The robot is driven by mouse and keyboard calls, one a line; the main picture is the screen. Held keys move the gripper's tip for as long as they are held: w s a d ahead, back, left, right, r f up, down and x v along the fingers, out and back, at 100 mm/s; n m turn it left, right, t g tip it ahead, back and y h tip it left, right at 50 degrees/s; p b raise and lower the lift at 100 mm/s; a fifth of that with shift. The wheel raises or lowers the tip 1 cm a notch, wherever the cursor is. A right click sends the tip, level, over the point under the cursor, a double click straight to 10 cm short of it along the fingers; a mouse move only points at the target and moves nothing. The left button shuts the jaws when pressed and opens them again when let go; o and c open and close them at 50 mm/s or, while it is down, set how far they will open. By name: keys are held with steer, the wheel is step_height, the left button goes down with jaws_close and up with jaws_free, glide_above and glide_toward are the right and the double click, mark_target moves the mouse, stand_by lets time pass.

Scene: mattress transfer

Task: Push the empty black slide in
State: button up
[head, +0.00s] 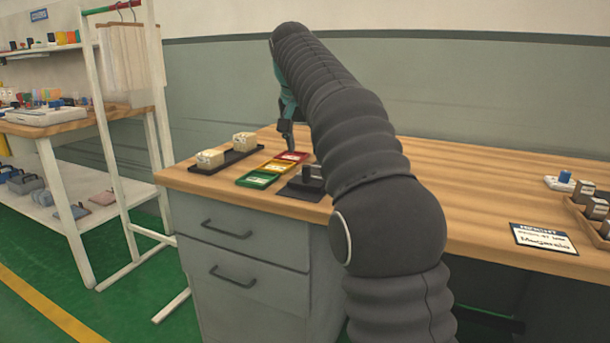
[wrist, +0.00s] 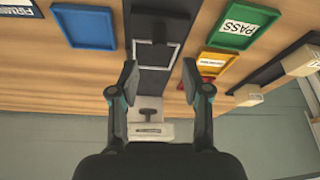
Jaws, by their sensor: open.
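The black slide (wrist: 157,55) lies in a dark fixture (wrist: 152,18), between a blue tray and a green tray in the wrist view. It has a pale outlined frame and looks empty. In the head view the dark fixture (head: 302,190) stands at the table's front edge, partly hidden by my arm. My gripper (wrist: 160,76) is open, its fingers on either side of the slide's line and holding nothing. In the head view my gripper (head: 287,140) is above the trays.
Red (head: 292,157), yellow (head: 279,166) and green (head: 258,180) trays line up beside the fixture. A black tray (head: 228,160) holds two pale blocks. The blue tray (wrist: 85,26) shows in the wrist view. The table's middle (head: 460,185) is clear; a label card (head: 543,238) lies right.

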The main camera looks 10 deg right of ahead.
mark_target(306, 166)
steer(key=b+x, duration=0.1)
steer(key=x, duration=0.7)
steer(key=shift+w+d+f+b, duration=0.1)
steer(key=shift+f+b, duration=0.05)
steer(key=shift+b, duration=0.2)
steer(key=shift+c, duration=0.2)
jaws_close()
